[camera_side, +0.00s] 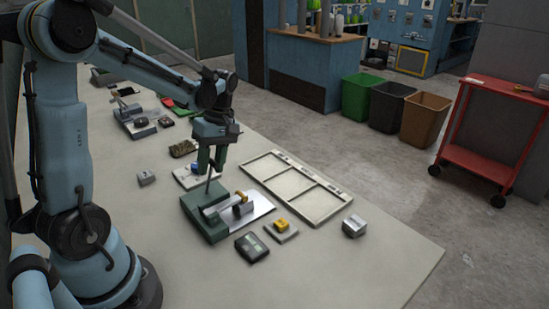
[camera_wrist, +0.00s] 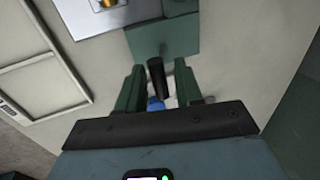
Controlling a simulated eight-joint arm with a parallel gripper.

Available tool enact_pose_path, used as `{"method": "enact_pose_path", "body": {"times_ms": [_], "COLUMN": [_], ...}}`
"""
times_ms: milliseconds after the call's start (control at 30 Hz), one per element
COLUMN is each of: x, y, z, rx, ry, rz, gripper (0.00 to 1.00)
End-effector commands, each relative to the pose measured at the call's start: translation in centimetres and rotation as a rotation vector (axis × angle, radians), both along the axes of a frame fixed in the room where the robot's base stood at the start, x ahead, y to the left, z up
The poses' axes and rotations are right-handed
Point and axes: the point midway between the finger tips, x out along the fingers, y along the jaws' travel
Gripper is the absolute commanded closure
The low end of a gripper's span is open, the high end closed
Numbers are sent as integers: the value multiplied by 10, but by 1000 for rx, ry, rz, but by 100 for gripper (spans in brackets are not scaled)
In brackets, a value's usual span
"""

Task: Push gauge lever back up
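The gauge has a green base (camera_side: 204,222) and a bright metal plate (camera_side: 260,204) carrying a small yellow-topped part. Its dark lever (camera_side: 208,187) rises from the base, near upright with a slight tilt, in the side view. My gripper (camera_side: 211,168) points down over the base at the lever's upper end. In the wrist view, the lever's black handle (camera_wrist: 158,78) lies between the two green fingers of my gripper (camera_wrist: 158,90), with a gap visible on both sides. The fingers are apart. The green base (camera_wrist: 163,38) shows beyond them. Whether either finger touches the lever cannot be told.
A pale divided frame (camera_side: 296,187) lies right of the gauge. A dark meter (camera_side: 251,247), a yellow-topped block (camera_side: 281,229) and a grey block (camera_side: 354,226) sit in front and to the right. A white pad (camera_side: 190,178) lies behind. The near tabletop is clear.

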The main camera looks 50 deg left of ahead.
Motion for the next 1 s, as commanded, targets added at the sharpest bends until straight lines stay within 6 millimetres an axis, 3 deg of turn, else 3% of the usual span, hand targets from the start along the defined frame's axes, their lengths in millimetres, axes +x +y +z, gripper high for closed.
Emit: {"method": "enact_pose_path", "body": {"times_ms": [33, 200, 233, 667, 1000], "x": [0, 0, 0, -2, -17], "y": [0, 0, 0, 0, 0], "z": [0, 0, 0, 1, 5], "rx": [0, 0, 0, 0, 0], "ry": [0, 0, 0, -17, -181], "rz": [0, 0, 0, 0, 4], "gripper": [73, 99, 100, 100, 100]}}
